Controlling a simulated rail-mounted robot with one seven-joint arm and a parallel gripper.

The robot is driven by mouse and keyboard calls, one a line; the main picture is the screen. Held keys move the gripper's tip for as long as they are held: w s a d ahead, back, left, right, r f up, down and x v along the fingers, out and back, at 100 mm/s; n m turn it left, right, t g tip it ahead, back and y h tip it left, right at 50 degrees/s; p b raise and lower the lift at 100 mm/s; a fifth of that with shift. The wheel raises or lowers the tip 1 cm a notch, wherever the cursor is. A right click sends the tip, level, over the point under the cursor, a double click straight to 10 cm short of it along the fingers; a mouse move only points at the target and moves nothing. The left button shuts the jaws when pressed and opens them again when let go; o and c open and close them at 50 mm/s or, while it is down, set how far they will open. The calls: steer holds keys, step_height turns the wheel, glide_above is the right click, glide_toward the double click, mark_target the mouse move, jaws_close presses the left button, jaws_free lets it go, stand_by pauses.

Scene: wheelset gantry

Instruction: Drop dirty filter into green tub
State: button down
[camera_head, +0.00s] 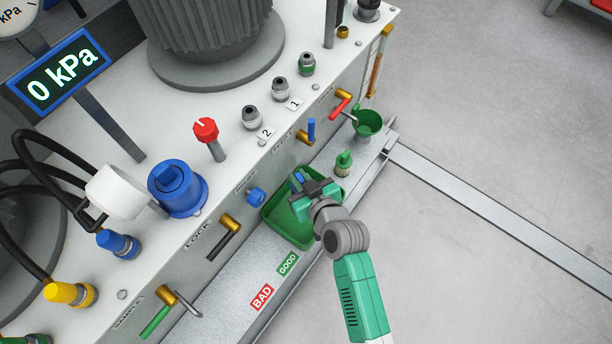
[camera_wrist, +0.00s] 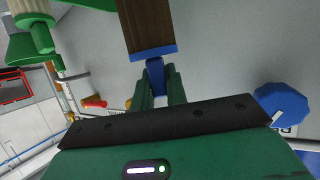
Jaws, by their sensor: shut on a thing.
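The dirty filter (camera_wrist: 147,25) is a brown pleated cylinder with a blue cap in the wrist view. My gripper (camera_wrist: 158,92) is shut on the blue stem of this cap. The filter's far end runs out of the picture. In the head view my gripper (camera_head: 306,186) is over the green tub (camera_head: 283,228), near its right side. A bit of blue shows at the fingers, but the filter's brown body is hidden there. The tub is an open tray on the ledge, partly covered by my gripper. I cannot tell the height between filter and tub.
A pale filter with a green cap (camera_head: 344,164) stands on the ledge behind my gripper, with a green funnel (camera_head: 367,123) beyond. A blue knob (camera_head: 256,196) and valve handles stick out from the machine front. The floor is clear.

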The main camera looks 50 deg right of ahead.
steer(key=c, duration=1.3)
jaws_free()
steer(key=shift+c, duration=0.2)
steer(key=shift+r, duration=0.1)
steer(key=p+v, duration=0.3)
steer(key=v, duration=0.4)
steer(key=shift+s, duration=0.4)
steer(key=shift+a+r, duration=0.1)
